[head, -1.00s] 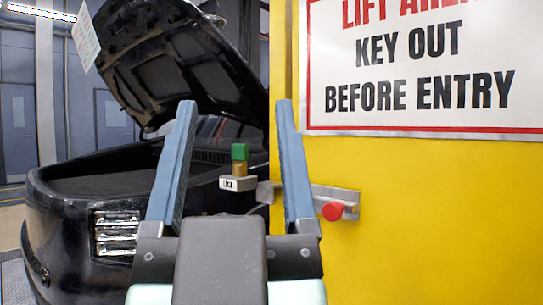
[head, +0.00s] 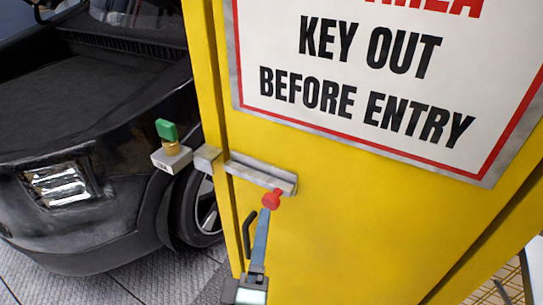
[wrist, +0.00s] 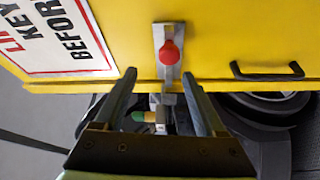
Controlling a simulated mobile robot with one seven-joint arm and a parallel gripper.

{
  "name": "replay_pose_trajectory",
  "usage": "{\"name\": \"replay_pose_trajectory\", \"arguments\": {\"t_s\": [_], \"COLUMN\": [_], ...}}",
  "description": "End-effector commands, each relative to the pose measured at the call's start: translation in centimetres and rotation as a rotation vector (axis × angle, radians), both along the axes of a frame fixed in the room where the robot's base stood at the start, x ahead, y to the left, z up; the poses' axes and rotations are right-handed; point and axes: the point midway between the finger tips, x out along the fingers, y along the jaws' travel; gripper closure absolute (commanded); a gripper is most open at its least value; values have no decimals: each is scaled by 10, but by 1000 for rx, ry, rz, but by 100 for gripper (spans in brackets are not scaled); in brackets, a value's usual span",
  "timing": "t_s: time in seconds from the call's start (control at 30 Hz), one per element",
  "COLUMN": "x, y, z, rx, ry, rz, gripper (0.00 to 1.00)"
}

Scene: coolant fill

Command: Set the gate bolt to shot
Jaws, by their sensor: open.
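The gate bolt (head: 262,177) is a grey metal bar or plate on the yellow gate (head: 330,225). Its red round knob (head: 271,199) sits near the plate's right end in the head view. A grey block (head: 206,158) lies to its left at the gate's edge. My gripper (head: 264,214) is seen edge-on just below the knob, fingers pointing up at it. In the wrist view the two fingers (wrist: 160,73) are spread and empty, with the knob (wrist: 169,51) just beyond their tips. Whether a finger touches the knob I cannot tell.
A white box (head: 171,158) with a green-topped key (head: 166,130) is left of the gate's edge. A black handle (head: 249,235) is on the gate below the bolt. A large sign (head: 375,75) covers the upper gate. A black car (head: 90,150) stands behind.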

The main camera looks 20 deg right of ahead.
Motion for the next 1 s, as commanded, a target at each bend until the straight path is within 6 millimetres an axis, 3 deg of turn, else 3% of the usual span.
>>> {"name": "replay_pose_trajectory", "arguments": {"t_s": [0.17, 0.33, 0.8, 1.0], "x": [-13, -5, 68, 90], "y": [2, -3, -45, -57], "z": [-8, -11, -10, -11], "rx": [-87, -100, -97, -97], "ry": [98, 106, 104, 103], "rz": [-11, -13, -14, -13], "gripper": [28, 28, 28, 28]}}
